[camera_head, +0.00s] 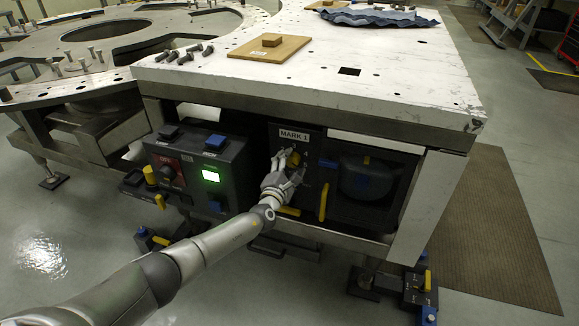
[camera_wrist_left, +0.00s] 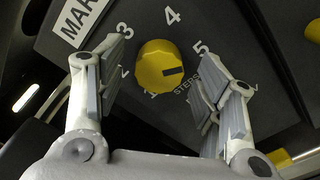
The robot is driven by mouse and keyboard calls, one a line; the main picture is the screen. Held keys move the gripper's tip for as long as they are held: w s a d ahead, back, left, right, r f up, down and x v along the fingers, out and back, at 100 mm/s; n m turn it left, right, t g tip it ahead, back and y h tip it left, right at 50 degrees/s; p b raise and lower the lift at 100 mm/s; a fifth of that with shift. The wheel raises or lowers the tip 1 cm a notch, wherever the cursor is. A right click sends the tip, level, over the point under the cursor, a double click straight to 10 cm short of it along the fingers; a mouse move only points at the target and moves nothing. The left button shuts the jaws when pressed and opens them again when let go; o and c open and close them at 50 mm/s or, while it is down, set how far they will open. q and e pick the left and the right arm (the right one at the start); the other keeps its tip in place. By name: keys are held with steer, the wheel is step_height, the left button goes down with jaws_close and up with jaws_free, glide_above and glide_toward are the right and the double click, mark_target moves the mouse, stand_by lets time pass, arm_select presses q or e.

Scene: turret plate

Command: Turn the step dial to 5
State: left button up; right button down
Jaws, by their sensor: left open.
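The step dial (camera_wrist_left: 160,66) is a round yellow knob with a dark mark on its face, on a dark panel with numbers around it. In the left wrist view the mark points right, a little below the printed 5 (camera_wrist_left: 201,47). The 4 is above the dial, the 3 and 2 to its left. My left gripper (camera_wrist_left: 158,75) is open, with one finger on each side of the dial and visible gaps between; contact is not seen. In the head view the gripper (camera_head: 288,162) partly covers the dial (camera_head: 295,159), under the MARK 1 label. My right gripper is not in view.
A control box with a green screen (camera_head: 210,176) stands left of the panel. A dark recess with a yellow handle (camera_head: 323,201) is to the right. The white table top (camera_head: 400,85) overhangs above, holding a wooden board (camera_head: 290,46) and bolts (camera_head: 184,56).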

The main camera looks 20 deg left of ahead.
arm_select(q)
steer(key=shift+s+f, duration=0.1)
steer(key=shift+s, duration=0.45)
steer(key=s, duration=1.1)
steer(key=shift+a, duration=0.2)
